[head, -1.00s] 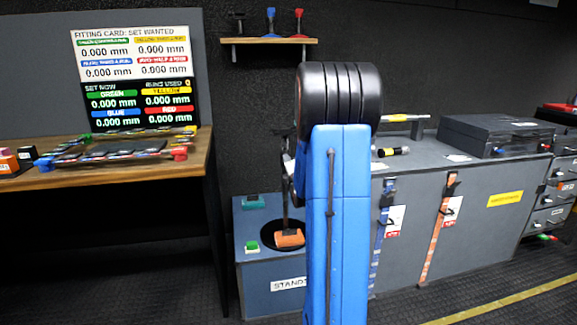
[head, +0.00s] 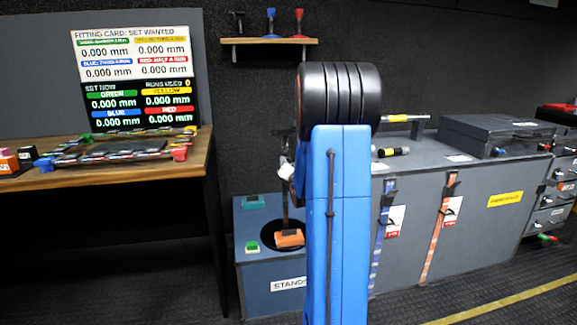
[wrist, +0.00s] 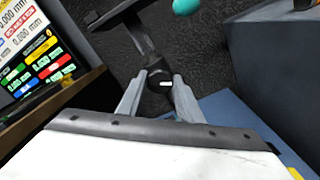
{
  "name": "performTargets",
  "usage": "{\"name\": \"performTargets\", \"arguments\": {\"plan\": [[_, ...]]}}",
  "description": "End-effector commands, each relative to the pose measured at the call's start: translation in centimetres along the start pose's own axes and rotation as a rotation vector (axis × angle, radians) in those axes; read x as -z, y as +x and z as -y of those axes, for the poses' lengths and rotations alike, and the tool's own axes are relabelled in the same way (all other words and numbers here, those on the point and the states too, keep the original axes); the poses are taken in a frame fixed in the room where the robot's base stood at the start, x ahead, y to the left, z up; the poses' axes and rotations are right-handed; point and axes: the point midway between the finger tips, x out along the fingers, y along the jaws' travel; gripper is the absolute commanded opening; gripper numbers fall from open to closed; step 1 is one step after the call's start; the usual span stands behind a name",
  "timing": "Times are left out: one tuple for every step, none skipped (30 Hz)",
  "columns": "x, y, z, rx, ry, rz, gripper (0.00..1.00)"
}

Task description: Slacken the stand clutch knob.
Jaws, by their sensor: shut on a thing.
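The stand clutch knob (wrist: 158,77) is dark with a white mark, in the middle of the wrist view. My gripper (wrist: 160,84) has its two grey fingers shut on the knob, one on each side. A dark stand arm (wrist: 135,32) runs up and left from the knob. In the head view the stand's thin dark pole (head: 285,212) rises from a round black base on a blue-grey cabinet (head: 262,272). My blue arm hides much of the stand's right side there, and the knob cannot be made out in that view.
An orange block (head: 289,238), a green button (head: 252,246) and a teal block (head: 252,202) sit on the cabinet top. A wooden bench (head: 120,178) stands left, a grey counter (head: 440,160) right. A shelf (head: 268,41) hangs above. A teal object (wrist: 186,5) shows in the wrist view.

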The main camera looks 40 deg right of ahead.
Motion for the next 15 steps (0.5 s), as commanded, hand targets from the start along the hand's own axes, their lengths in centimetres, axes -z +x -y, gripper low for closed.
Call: {"name": "performTargets", "arguments": {"plan": [[0.27,-0.08,0.11,0.002,-0.005,-0.005,0.10],[0.27,-0.08,0.11,0.002,-0.008,-0.005,0.10],[0.28,-0.08,0.12,0.002,-0.011,-0.005,0.10],[0.28,-0.08,0.12,0.003,-0.013,-0.005,0.10],[0.28,-0.08,0.12,0.003,-0.014,-0.005,0.10],[0.28,-0.09,0.12,0.003,-0.014,-0.005,0.10],[0.29,-0.09,0.13,0.003,-0.014,-0.005,0.10],[0.29,-0.09,0.13,0.003,-0.014,-0.005,0.10],[0.29,-0.09,0.13,0.003,-0.014,-0.006,0.10],[0.30,-0.09,0.14,0.003,-0.014,-0.006,0.10],[0.30,-0.09,0.13,0.003,-0.014,-0.006,0.10],[0.30,-0.09,0.14,0.003,-0.014,-0.006,0.10],[0.30,-0.09,0.14,0.003,-0.013,-0.006,0.10],[0.31,-0.09,0.14,0.003,-0.013,-0.006,0.10],[0.31,-0.10,0.14,0.003,-0.013,-0.006,0.40]]}}
